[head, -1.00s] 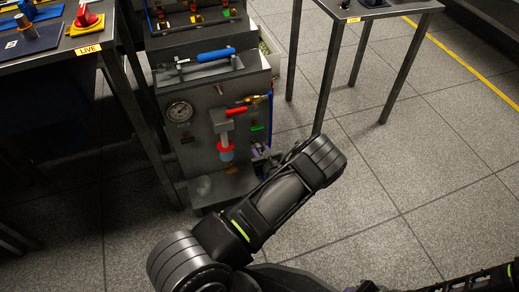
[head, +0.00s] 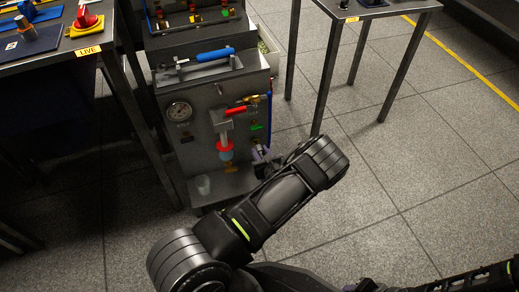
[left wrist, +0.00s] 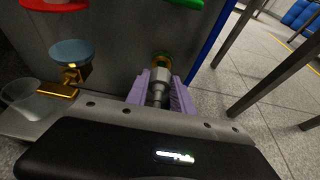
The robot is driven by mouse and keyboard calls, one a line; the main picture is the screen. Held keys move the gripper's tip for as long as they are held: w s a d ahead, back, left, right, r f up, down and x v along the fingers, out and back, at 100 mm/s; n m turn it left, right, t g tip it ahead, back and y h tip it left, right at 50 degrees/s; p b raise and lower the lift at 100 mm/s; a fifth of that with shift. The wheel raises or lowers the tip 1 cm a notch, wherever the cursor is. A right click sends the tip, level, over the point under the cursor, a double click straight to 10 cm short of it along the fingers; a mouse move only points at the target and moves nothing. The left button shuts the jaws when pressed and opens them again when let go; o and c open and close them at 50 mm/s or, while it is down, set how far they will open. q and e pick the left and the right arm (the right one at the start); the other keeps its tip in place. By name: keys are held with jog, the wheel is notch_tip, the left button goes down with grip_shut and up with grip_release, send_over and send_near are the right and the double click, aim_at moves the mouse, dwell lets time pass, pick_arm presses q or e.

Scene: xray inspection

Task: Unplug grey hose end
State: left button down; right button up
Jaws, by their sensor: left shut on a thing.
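The grey hose end (left wrist: 159,77) is a small metallic fitting in the left wrist view. It stands in front of a brass ring-shaped port (left wrist: 162,58) on the grey panel. It overlaps the port in the picture, and I cannot tell whether it is seated or slightly apart. My left gripper (left wrist: 160,92) is shut on the hose end, with a purple finger on each side. In the head view my left gripper (head: 261,153) is at the lower right of the panel, where my own arm partly hides it. My right gripper is not in view.
The panel carries a gauge (head: 179,111), a red-handled valve (head: 236,111) and a blue disc (left wrist: 72,52). A clear cup (head: 204,185) stands on its lower ledge. A table (head: 60,67) stands left and another table's legs (head: 329,75) right. The floor at right is clear.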

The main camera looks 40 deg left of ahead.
pick_arm(q)
jog(key=shift+s+d+p, duration=0.3)
jog(key=shift+s+d, duration=0.3)
jog(key=shift+d, duration=0.25)
jog(key=shift+s+d+p, duration=0.3)
jog(key=shift+s+d, duration=0.25)
jog(key=shift+d, duration=0.25)
jog(key=shift+f, duration=0.1)
